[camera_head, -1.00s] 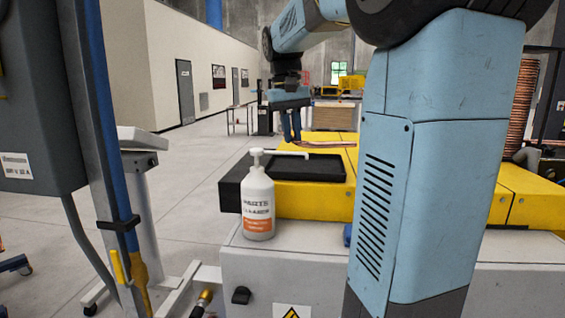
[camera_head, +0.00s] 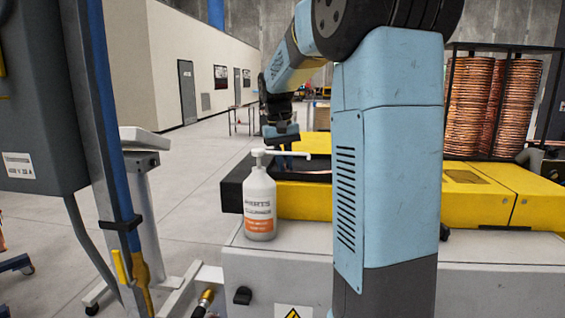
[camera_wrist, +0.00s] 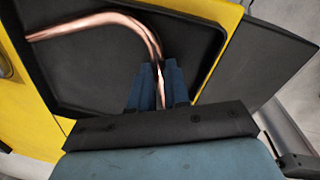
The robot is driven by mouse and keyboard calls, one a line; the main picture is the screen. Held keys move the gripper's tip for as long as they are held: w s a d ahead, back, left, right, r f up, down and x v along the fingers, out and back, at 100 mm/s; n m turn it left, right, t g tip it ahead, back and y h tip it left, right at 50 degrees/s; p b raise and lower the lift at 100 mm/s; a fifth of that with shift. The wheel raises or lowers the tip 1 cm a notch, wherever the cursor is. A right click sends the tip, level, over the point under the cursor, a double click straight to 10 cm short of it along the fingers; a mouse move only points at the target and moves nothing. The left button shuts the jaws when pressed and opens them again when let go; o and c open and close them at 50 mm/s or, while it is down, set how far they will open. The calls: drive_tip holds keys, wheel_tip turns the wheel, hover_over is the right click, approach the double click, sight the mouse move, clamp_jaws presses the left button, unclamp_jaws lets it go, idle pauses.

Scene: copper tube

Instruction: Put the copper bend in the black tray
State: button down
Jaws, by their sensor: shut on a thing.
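The copper bend (camera_wrist: 112,19) is a bent copper tube in the wrist view. My gripper (camera_wrist: 160,75) is shut on one end of it, between its two blue fingers. The rest of the bend curves up and to the left over the black tray (camera_wrist: 60,75). I cannot tell whether the bend touches the tray floor. In the head view my gripper (camera_head: 286,156) points down over the tray (camera_head: 233,184), behind the white bottle. The bend is mostly hidden there by the bottle and my arm.
A white pump bottle (camera_head: 259,205) stands on the grey cabinet (camera_head: 290,262) in front of the tray, its spout reaching close to my gripper. The yellow machine top (camera_head: 480,200) lies around the tray. Copper coils (camera_head: 470,105) stand in a rack at the back right.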

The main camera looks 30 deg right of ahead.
drive_tip(key=c, duration=1.1)
unclamp_jaws()
drive_tip(key=shift+r, duration=0.1)
wheel_tip(320, 180, up, 12)
drive_tip(key=a, duration=0.1)
drive_tip(key=shift+w+a, duration=0.15)
